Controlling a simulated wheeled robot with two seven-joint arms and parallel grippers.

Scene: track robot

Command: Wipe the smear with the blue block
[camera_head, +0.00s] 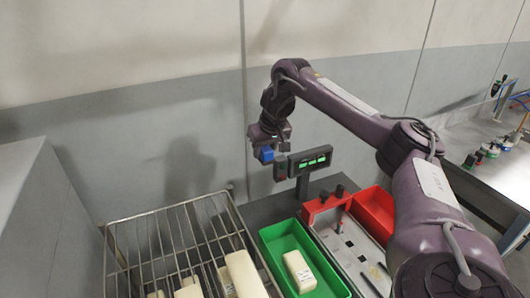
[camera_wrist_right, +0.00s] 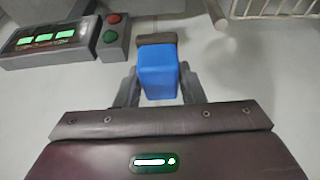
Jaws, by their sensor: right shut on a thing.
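The blue block (camera_head: 266,153) is in the head view, held up in front of the grey wall. It also shows in the right wrist view (camera_wrist_right: 158,74), between the two fingers. My right gripper (camera_head: 270,143) is shut on the blue block, left of the display post and well above the table. In the right wrist view a brown bar (camera_wrist_right: 157,39) shows just beyond the block; I cannot tell what it is. I see no smear in either view. My left gripper is not in view.
A display (camera_head: 310,161) with green readouts stands close right of the gripper. Below are a green bin (camera_head: 271,236) with a cream block (camera_head: 299,271), a red bin (camera_head: 372,212), and a wire rack (camera_head: 150,217) with cream blocks. A wall stands behind.

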